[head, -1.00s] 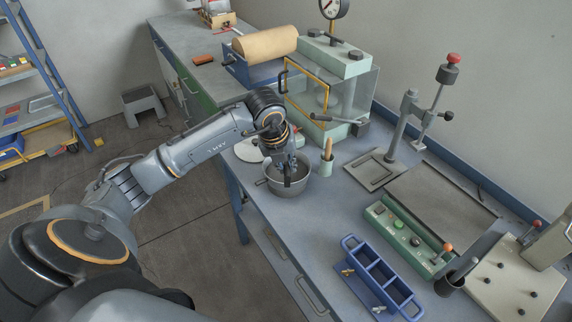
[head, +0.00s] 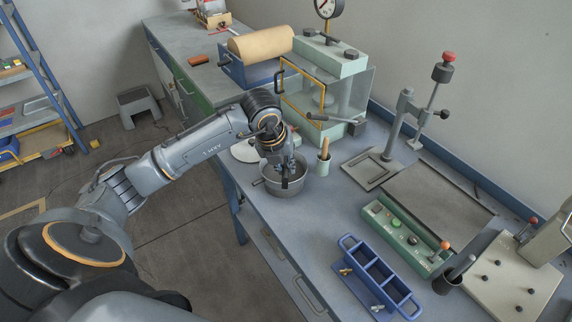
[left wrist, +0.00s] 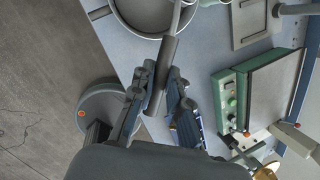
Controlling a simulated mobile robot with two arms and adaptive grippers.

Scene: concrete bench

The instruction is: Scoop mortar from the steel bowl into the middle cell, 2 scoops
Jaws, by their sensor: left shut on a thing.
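The steel bowl (head: 284,188) stands near the bench's front edge; its rim also shows at the top of the left wrist view (left wrist: 124,20). My left gripper (head: 287,168) is over the bowl, pointing down. In the left wrist view my left gripper (left wrist: 153,92) is shut on the dark handle of a scoop (left wrist: 165,62), whose thin metal shaft runs up across the bowl. The scoop's head and the mortar cannot be made out. The blue mould (head: 350,243) with three cells in a row stands to the right, nearer the front; its middle cell looks empty. My right gripper is out of view.
A green cup with a wooden-handled tool (head: 324,166) stands just right of the bowl. A green control box (head: 405,238) and grey plate lie beyond the mould. A dark cup (head: 453,278) stands right of it. Bench between bowl and mould is clear.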

